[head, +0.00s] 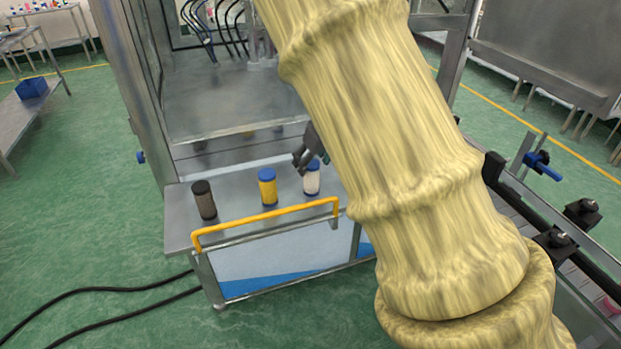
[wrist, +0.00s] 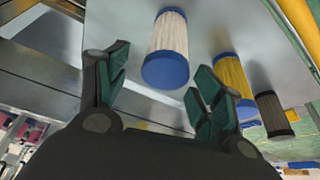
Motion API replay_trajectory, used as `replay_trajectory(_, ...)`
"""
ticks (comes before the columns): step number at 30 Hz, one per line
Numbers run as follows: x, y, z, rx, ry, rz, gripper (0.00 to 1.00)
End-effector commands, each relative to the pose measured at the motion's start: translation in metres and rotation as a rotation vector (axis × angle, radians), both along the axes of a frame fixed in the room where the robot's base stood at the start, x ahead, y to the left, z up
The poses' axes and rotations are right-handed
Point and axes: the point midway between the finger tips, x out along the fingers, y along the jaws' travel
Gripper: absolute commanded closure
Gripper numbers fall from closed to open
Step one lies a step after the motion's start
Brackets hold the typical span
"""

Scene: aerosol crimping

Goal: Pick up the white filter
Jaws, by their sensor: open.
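The white filter (head: 312,180) is a pale pleated cylinder with a blue cap. It stands on the metal shelf at the right end of a row of three filters, partly hidden by my gripper and arm. In the wrist view the white filter (wrist: 168,48) lies ahead, in line with the gap between my fingers. My gripper (head: 304,160) is open and empty beside and just above its cap. In the wrist view my gripper's fingers (wrist: 155,88) are spread wide, with the blue cap just beyond the gap. I cannot tell whether any finger touches it.
A yellow filter (head: 267,188) with a blue cap and a dark brown filter (head: 204,200) stand left of the white one. A yellow rail (head: 265,219) runs along the front of the metal shelf (head: 236,211). A machine frame (head: 130,90) rises behind.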

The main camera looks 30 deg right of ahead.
Motion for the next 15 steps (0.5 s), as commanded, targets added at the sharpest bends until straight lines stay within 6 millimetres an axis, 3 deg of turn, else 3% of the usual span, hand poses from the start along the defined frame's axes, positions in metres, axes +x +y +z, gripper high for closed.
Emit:
replay_trajectory(5,0.003,0.001,-0.009,0.000,0.001,0.002,0.34)
replay_trajectory(15,0.019,0.005,-0.047,0.001,0.001,0.004,0.34)
